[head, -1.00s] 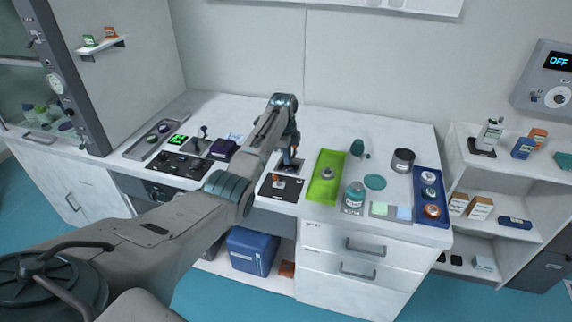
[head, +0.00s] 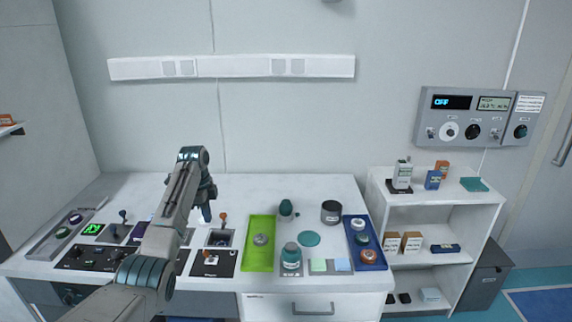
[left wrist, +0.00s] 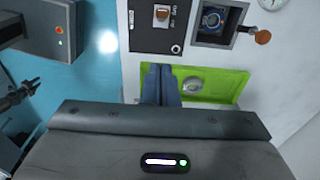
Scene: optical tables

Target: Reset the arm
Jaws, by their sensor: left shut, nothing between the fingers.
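My left arm comes in from the lower left of the head view and reaches over the white table (head: 330,196). My left gripper (head: 206,213) points down at its end, left of the green tray (head: 258,258). In the left wrist view the left gripper's fingers (left wrist: 161,85) are together with nothing between them. There they overlap the view of the green tray (left wrist: 233,83). My right gripper is not in the head view.
A white shelf (head: 430,232) stands beyond.

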